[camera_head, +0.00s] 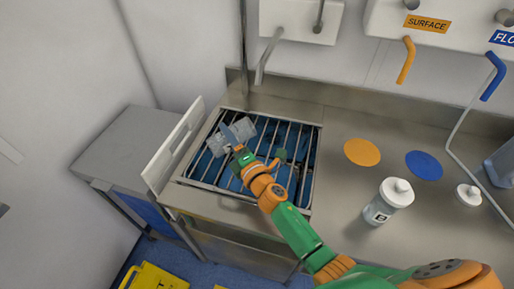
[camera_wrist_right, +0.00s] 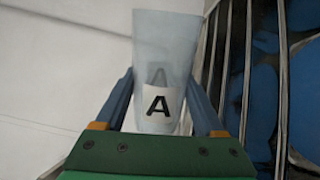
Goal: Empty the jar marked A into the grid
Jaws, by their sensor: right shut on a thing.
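The jar marked A (camera_wrist_right: 160,55) is translucent with a white label bearing a black A. My right gripper (camera_wrist_right: 162,90) is shut on it, one finger on each side. In the head view the jar (camera_head: 228,135) lies tipped on its side over the back left part of the grid (camera_head: 300,150), a set of metal bars over a basin with blue beneath. My right gripper (camera_head: 237,149) is above the bars. I cannot tell whether anything is still inside the jar. My left gripper is not in view.
A jar marked B (camera_head: 388,203) stands lidded on the steel counter (camera_head: 345,185). A loose white lid (camera_head: 468,195) lies to its right. Orange (camera_head: 362,152) and blue (camera_head: 424,165) discs are flat on the counter. A raised white panel (camera_head: 176,146) borders the grid's left side.

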